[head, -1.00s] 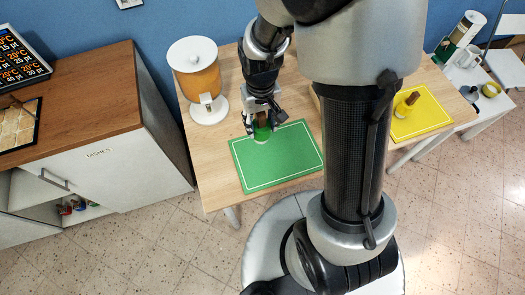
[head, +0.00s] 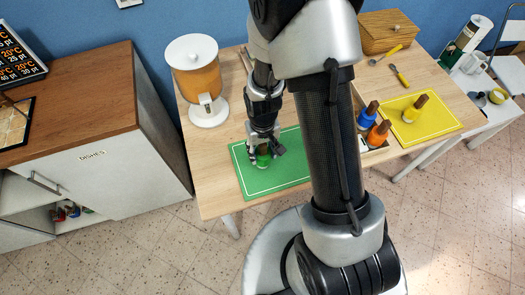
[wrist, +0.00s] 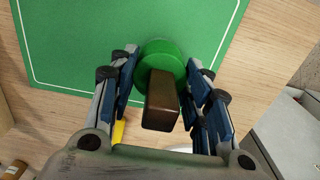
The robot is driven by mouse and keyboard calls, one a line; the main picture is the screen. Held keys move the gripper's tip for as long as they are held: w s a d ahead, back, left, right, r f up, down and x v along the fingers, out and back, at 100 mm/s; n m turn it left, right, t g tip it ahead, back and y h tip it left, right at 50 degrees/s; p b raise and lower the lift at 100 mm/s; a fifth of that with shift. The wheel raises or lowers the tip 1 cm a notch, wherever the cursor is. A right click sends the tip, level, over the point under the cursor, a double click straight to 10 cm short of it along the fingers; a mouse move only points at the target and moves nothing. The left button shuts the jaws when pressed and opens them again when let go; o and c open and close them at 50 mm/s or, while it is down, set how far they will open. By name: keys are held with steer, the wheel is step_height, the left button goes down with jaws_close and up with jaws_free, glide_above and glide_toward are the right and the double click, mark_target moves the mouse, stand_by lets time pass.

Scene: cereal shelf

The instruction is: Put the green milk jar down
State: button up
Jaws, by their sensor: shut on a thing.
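The green milk jar (head: 263,161), with a brown stopper, is held over the left part of the green mat (head: 290,176). My gripper (head: 264,150) is shut around it from above. In the wrist view the jar (wrist: 163,57) sits between the blue-padded fingers, its brown stopper toward the camera. The mat (wrist: 80,45) lies below it there. The jar looks upright and very low; I cannot tell whether its base touches the mat. The fingers partly hide the jar in the head view.
A juice dispenser (head: 198,75) stands behind, at the left. Blue (head: 367,115) and orange (head: 379,133) jars stand right of my arm. A yellow jar (head: 415,107) stands on a yellow mat (head: 432,124). A wooden box (head: 388,32) is at the back. The mat's right part is clear.

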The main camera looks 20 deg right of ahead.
steer(key=shift+r, duration=0.1)
steer(key=shift+f, duration=0.2)
steer(key=o, duration=1.5)
steer(key=shift+r, duration=0.1)
